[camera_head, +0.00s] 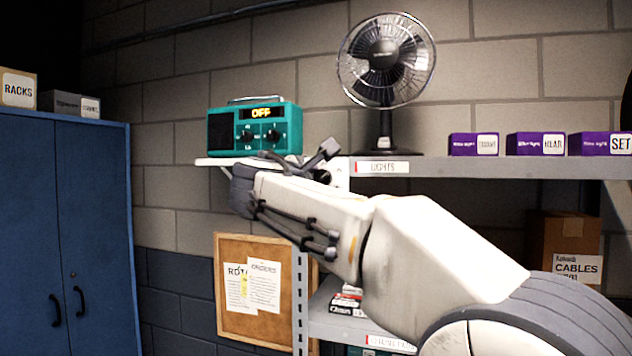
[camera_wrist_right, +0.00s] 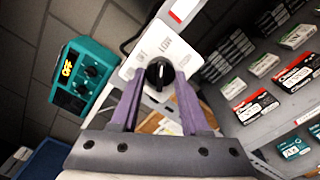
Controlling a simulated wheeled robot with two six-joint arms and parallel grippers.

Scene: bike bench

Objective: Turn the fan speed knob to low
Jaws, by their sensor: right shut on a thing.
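The fan speed knob (camera_wrist_right: 160,74) is black and round. It sits on a white plate (camera_wrist_right: 133,66) with printed labels, of which "OFF" and "LOW" can be read at the top. My right gripper (camera_wrist_right: 160,83) is shut on the knob, with a purple-grey finger on either side of it. I cannot tell for sure which label the knob points at. In the head view, my right arm and wrist hide the knob. The black fan (camera_head: 386,66) stands on the shelf above and behind my wrist. My left gripper is not in view.
A teal radio (camera_head: 254,130) showing "OFF" stands left of the fan; it also shows in the wrist view (camera_wrist_right: 82,80). Purple boxes (camera_head: 536,144) line the shelf (camera_head: 450,166) at right. Boxes fill the lower shelf. A blue cabinet (camera_head: 66,220) stands at left.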

